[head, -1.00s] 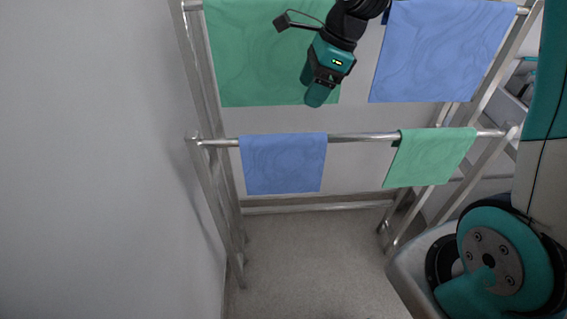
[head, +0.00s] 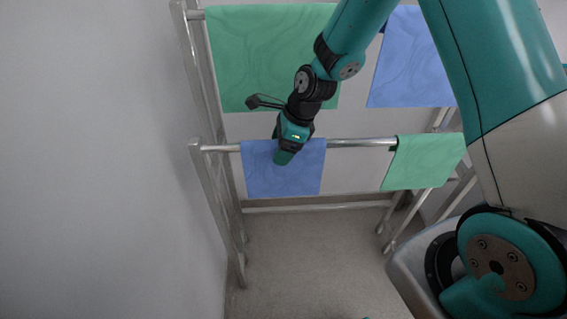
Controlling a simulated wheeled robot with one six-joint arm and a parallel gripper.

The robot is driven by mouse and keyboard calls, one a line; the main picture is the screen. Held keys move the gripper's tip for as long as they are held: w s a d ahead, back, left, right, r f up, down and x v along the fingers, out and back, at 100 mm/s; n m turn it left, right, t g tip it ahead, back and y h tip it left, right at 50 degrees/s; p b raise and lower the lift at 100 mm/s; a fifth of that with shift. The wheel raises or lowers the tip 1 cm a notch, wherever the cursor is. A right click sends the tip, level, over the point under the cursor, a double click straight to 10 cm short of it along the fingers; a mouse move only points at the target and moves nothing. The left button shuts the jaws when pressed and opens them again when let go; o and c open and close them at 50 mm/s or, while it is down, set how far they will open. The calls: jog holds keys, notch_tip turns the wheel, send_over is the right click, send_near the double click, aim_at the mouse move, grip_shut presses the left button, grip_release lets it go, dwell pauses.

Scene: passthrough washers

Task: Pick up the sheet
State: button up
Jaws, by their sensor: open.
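Several cloth sheets hang on a metal drying rack. A large green sheet (head: 245,60) hangs on the upper rail at left, and a large blue sheet (head: 410,65) hangs there at right, partly hidden by my arm. On the lower rail hang a small blue sheet (head: 300,178) at left and a small green sheet (head: 425,162) at right. My gripper (head: 283,157) is in front of the upper part of the small blue sheet, near the lower rail. Its jaws are open. I cannot tell whether they touch the cloth.
The metal rack (head: 223,210) has a lower rail (head: 360,142) with a bare stretch between the two small sheets. A plain grey wall (head: 90,150) stands close at left. The floor (head: 300,260) below the rack is clear.

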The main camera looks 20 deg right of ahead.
jog(key=shift+a+f, duration=0.15)
jog(key=shift+f, duration=0.15)
jog(key=shift+f, duration=0.15)
jog(key=c, duration=1.2)
